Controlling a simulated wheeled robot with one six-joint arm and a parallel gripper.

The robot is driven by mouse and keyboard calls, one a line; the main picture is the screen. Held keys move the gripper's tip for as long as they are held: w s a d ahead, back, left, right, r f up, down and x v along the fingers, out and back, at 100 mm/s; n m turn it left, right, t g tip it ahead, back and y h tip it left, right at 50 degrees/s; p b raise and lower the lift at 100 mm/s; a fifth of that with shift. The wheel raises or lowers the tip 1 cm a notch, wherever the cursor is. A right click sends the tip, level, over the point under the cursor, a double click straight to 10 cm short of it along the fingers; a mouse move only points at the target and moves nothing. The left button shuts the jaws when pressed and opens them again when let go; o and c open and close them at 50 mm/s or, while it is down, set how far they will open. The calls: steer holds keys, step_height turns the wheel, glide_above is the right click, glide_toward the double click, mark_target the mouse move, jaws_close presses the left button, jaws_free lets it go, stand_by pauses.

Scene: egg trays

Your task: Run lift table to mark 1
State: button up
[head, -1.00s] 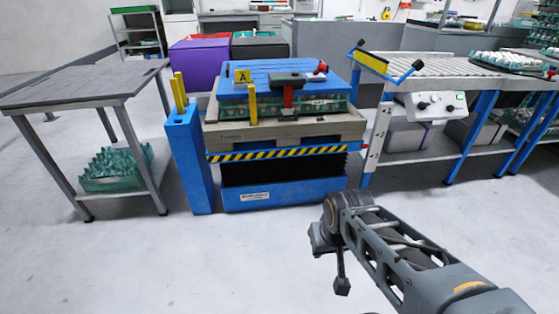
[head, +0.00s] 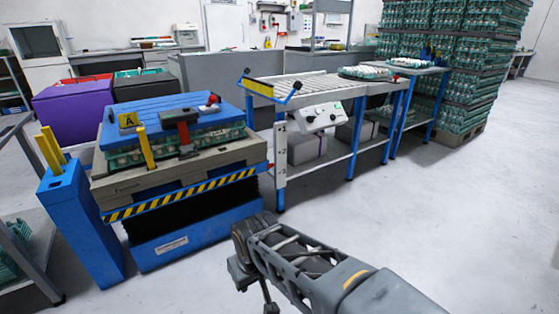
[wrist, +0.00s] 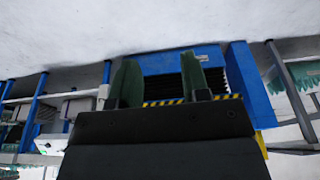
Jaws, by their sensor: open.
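The lift table (head: 186,226) has a blue base, black bellows and a yellow-black striped edge. It stands left of centre in the head view. On it rests a beige pallet (head: 140,186) with green egg trays (head: 125,159) under a blue cover (head: 160,112). A pale post (head: 279,165) with small dark marks stands right of the lift; I cannot read them. A white control box (head: 318,118) with dark knobs hangs under the roller conveyor. In the wrist view the lift table (wrist: 180,62) appears upside down beyond my gripper (wrist: 160,82), which is open and empty.
A blue post (head: 80,225) with yellow bars stands left of the lift. The roller conveyor (head: 310,87) runs right, with egg trays (head: 365,73) at its end. Tall tray stacks (head: 455,75) stand at the back right. The floor (head: 430,215) at front right is clear.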

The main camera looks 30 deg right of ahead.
jaws_close()
stand_by(1.6)
